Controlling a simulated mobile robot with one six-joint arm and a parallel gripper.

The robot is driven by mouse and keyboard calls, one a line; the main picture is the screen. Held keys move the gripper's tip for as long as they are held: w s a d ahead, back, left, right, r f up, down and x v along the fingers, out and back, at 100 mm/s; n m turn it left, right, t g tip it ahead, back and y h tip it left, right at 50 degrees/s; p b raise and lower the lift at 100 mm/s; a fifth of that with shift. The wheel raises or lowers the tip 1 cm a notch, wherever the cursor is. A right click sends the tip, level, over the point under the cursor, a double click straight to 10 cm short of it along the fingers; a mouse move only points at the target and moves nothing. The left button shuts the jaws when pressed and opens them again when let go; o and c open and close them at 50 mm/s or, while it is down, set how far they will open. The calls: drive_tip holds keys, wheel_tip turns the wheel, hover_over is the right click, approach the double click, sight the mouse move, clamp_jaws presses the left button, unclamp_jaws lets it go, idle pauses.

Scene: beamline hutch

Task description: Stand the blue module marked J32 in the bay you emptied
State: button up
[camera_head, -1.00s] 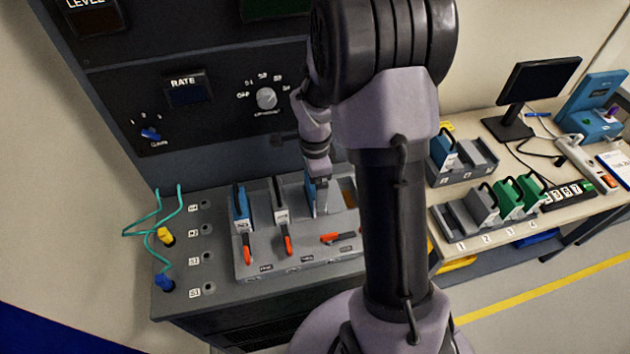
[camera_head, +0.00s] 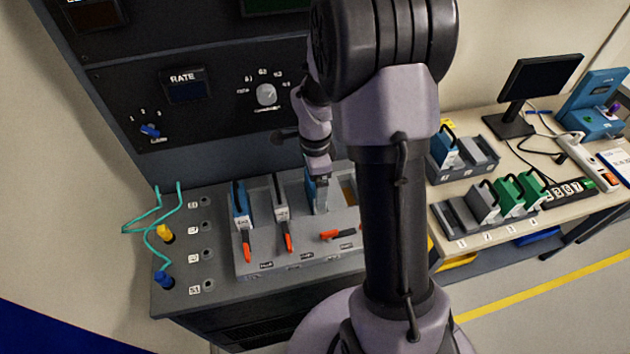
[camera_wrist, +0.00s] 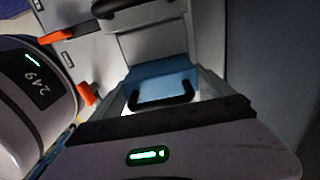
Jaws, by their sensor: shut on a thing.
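A blue module (camera_head: 310,188) stands in the third bay from the left of the grey rack (camera_head: 250,268). My gripper (camera_head: 322,180) is shut on it from above. In the wrist view the blue module (camera_wrist: 160,77) shows below me with its black handle (camera_wrist: 160,101). Its marking cannot be read, and its lower part is hidden in the bay, so I cannot tell if it is fully seated. An orange lever (camera_head: 338,235) in front of this bay lies sideways.
Another blue module (camera_head: 240,207) and a grey module (camera_head: 281,200) stand in the bays to the left, their orange levers pointing forward. Teal cables (camera_head: 150,232) hang at far left. Two module holders (camera_head: 447,208) stand on the right bench. My arm hides the rack's right end.

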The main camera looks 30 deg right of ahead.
drive_tip(key=shift+f+b, duration=0.3)
drive_tip(key=shift+f, duration=0.05)
drive_tip(key=o, duration=1.3)
drive_tip(key=shift+r, duration=0.15)
wheel_tip(320, 180, up, 17)
drive_tip(key=p, duration=0.5)
drive_tip(key=shift+r, duration=0.1)
